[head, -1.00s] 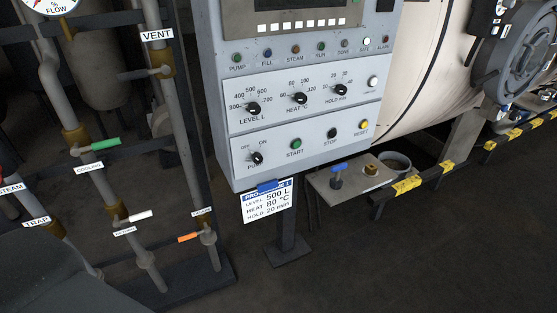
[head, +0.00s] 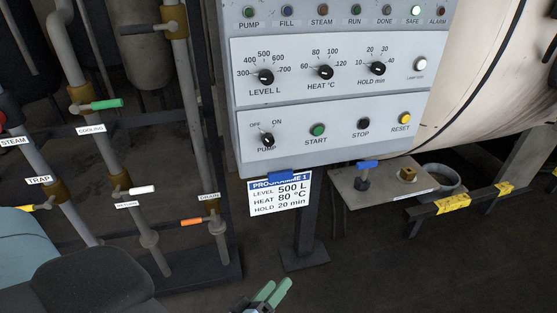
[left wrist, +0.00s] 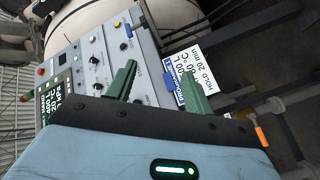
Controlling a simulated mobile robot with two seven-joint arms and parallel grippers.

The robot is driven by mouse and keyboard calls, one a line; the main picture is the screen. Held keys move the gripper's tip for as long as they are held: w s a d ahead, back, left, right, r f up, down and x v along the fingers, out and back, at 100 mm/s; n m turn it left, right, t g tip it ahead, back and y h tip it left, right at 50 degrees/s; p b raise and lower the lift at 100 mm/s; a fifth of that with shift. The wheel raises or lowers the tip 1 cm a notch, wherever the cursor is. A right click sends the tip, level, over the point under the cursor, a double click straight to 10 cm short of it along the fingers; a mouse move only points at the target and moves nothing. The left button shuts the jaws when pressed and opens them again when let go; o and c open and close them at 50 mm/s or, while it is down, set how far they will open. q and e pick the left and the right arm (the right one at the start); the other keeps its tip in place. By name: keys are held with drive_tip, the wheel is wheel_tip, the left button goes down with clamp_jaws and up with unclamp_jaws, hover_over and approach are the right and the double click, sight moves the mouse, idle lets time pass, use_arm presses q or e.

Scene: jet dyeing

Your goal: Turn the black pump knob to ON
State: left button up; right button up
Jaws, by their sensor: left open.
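The black pump knob (head: 267,139) is at the lower left of the grey control panel (head: 240,150) in the head view, below its OFF and ON marks. Its pointer leans up and left, towards OFF. My left gripper (head: 268,297) has green fingers and shows at the bottom edge of the head view, well below the knob and apart from the panel. In the left wrist view the left gripper (left wrist: 157,82) is open and empty, its fingers towards the tilted panel (left wrist: 110,40). My right gripper is not in view.
The START (head: 318,130), STOP (head: 362,123) and RESET (head: 405,118) buttons are right of the knob. A programme card (head: 280,194) hangs under the panel. Pipes with a green valve handle (head: 105,104) stand to the left. A blue-handled valve (head: 364,170) is at lower right.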

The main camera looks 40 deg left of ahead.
use_arm(q)
drive_tip(key=w+a+r+n+t+y+b, duration=0.3)
drive_tip(key=w+a+r+n+y+b, duration=0.1)
drive_tip(key=w+n, duration=0.35)
drive_tip(key=n+g+y+b, duration=0.8)
drive_tip(key=n+y, duration=0.2)
drive_tip(key=n, duration=2.1)
approach(269, 142)
drive_tip(key=shift+x, duration=0.8)
drive_tip(key=shift+w+g, duration=0.2)
drive_tip(key=shift+g, duration=0.1)
drive_tip(key=shift+x, duration=3.8)
drive_tip(key=shift+r, duration=0.1)
